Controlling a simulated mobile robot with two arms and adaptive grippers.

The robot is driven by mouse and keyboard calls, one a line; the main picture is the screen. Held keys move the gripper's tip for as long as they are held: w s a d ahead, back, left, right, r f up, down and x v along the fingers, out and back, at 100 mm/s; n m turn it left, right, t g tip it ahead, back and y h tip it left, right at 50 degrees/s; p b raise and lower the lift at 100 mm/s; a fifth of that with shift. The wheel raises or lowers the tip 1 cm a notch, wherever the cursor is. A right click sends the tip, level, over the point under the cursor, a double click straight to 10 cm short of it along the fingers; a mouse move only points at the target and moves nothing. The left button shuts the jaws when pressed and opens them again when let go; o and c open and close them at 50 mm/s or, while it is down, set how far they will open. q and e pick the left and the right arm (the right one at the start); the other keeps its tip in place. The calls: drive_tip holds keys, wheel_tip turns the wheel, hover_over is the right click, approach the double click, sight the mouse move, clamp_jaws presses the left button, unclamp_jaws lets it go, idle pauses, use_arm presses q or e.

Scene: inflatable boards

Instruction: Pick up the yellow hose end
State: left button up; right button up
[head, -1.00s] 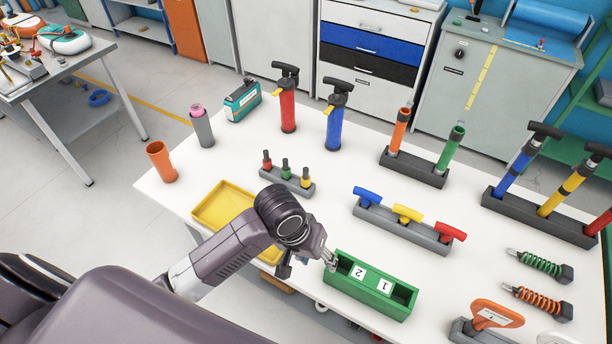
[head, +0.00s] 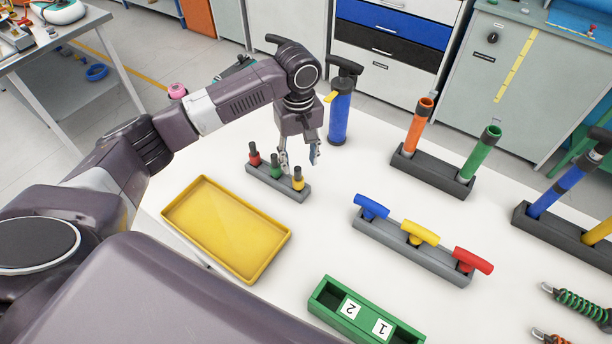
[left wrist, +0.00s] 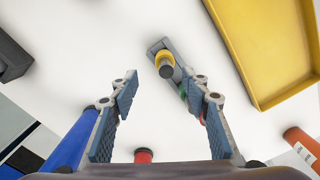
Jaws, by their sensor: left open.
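The yellow hose end (head: 298,182), with a dark tip, stands upright at the right end of a small dark grey rack (head: 262,178) that also holds a green (head: 275,170) and a red one (head: 254,158). My left gripper (head: 299,160) is open and empty, just above and behind the yellow hose end. In the left wrist view, the yellow hose end (left wrist: 164,63) appears ahead, between and beyond the open fingertips (left wrist: 165,90); the green one is partly hidden behind a finger. My right gripper is not in view.
A yellow tray (head: 270,268) lies left of the rack. A blue pump (head: 339,118) stands behind my gripper. A holder with T-handles (head: 415,250) and a green numbered box (head: 324,297) lie to the right and front. White table between is clear.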

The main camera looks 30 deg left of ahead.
sight(297, 170)
use_arm(q)
drive_tip(key=f, duration=0.1)
drive_tip(key=s+f+p, duration=0.1)
drive_tip(key=f, duration=0.1)
drive_tip(key=shift+s, duration=0.3)
drive_tip(key=f, duration=0.2)
drive_tip(key=f+p, duration=0.1)
drive_tip(key=shift+w, duration=0.25)
drive_tip(key=shift+f, duration=0.5)
drive_tip(key=c, duration=1.1)
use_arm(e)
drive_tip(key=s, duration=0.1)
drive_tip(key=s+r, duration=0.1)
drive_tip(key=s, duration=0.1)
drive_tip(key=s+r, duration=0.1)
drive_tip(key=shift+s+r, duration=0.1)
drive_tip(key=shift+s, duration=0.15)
use_arm(q)
drive_tip(key=shift+r, duration=0.1)
